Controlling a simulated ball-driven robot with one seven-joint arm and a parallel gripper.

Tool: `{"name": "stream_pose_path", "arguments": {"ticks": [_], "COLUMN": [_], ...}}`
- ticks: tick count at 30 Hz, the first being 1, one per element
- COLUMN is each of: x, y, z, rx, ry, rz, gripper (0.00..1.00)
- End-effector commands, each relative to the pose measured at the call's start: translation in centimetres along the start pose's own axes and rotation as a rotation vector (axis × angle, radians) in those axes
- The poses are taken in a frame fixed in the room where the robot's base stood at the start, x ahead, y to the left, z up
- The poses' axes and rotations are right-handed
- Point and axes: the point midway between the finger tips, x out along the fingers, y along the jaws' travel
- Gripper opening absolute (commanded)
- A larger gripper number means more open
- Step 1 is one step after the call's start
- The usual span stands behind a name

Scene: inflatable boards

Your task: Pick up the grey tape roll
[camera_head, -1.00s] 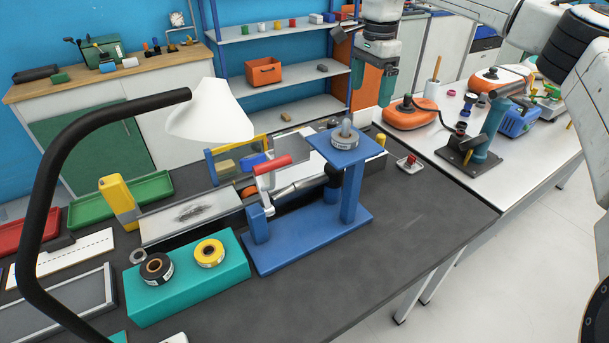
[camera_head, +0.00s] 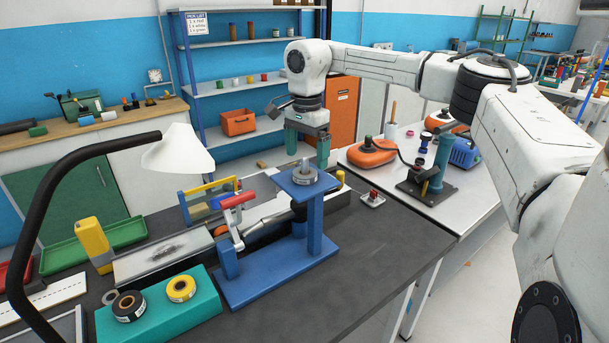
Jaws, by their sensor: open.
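A grey tape roll (camera_head: 306,176) sits on the flat top of a blue stand (camera_head: 267,268) on the dark workbench. A grey peg or core shows at its top. My gripper (camera_head: 307,160) points down with its two green fingers apart and nothing between them. Its fingertips appear just above or behind the roll; the exact gap in depth is hard to tell. A black tape roll (camera_head: 129,306), a yellow tape roll (camera_head: 181,289) and a small grey ring (camera_head: 109,297) are at the teal block at the front left.
A black lamp arm with a white shade (camera_head: 178,150) stands left of the stand. A red-handled clamp (camera_head: 237,202) is on the stand's left side. A small tray with a red knob (camera_head: 373,198) lies to the right. The dark bench's front right (camera_head: 385,260) is clear.

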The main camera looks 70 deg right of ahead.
Motion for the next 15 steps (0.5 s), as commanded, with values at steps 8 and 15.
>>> {"name": "stream_pose_path", "arguments": {"ticks": [8,15], "x": [3.8,4.5], "y": [-0.2,-0.2], "z": [0.4,0.3], "rx": [-0.001,-0.001], "ry": [-0.002,0.000], "rz": [0.003,0.001], "gripper": [0.94,0.94]}}
